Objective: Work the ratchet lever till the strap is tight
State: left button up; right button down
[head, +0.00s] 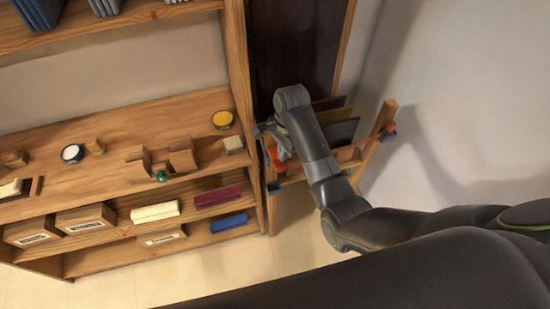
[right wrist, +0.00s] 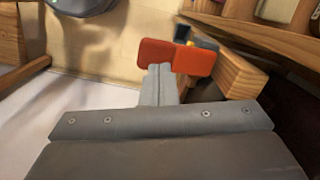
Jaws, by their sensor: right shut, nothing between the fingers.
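The orange-red ratchet lever (head: 277,160) is on the left side of a wooden frame in the head view. In the right wrist view the lever's handle (right wrist: 193,60) shows as orange-red pads, with dark, blue and yellow parts behind it. My right gripper (right wrist: 157,72) is shut and empty. Its fingertips overlap the lower edge of the orange pad in that view; I cannot tell if they touch. In the head view my right gripper (head: 268,128) is small and partly hidden by its wrist, close above the lever. My left gripper is out of view.
The wooden frame (head: 386,117) holds dark panels (head: 340,131) and stands by the pale wall. A wooden post (right wrist: 235,76) is right beside the lever in the wrist view. Left is a wooden shelf unit (head: 110,115) with boxes and small items. Some floor (head: 235,268) is clear.

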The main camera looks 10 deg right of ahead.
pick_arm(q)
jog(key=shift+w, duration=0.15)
pick_arm(e)
jog(key=shift+s+a+f, duration=0.1)
jog(key=shift+f, duration=0.4)
